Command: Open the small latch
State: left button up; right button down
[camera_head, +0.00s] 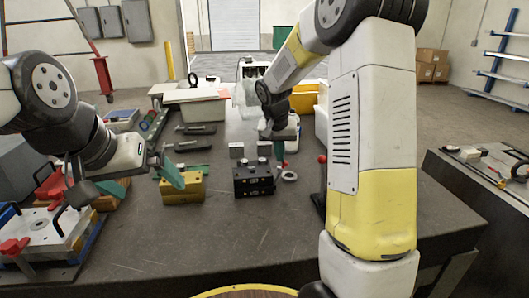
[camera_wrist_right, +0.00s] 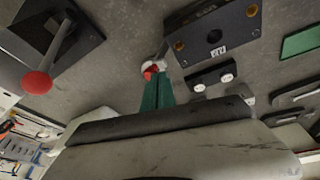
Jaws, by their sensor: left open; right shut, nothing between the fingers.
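A lever with a red ball knob (camera_head: 322,160) stands on a dark base right of centre. In the right wrist view the same kind of lever (camera_wrist_right: 55,48) sits on a black plate at upper left. It may be the small latch; I cannot tell for sure. My right gripper (camera_head: 279,157) is shut and empty, pointing down left of the lever and apart from it. Its green fingers (camera_wrist_right: 157,88) show in the wrist view, with a small red part at the tips. My left gripper (camera_head: 142,183) is open and empty at the left.
A black block (camera_head: 254,181) and a gold block (camera_head: 182,189) stand mid-table. A pale ring (camera_head: 289,176) lies beside the black block. A fixture with red clamp handles (camera_head: 15,246) is at front left. Bins (camera_head: 196,110) stand at the back. The front table surface is clear.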

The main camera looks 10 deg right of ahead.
jog(key=shift+d+f, duration=0.2)
jog(key=shift+d, duration=0.75)
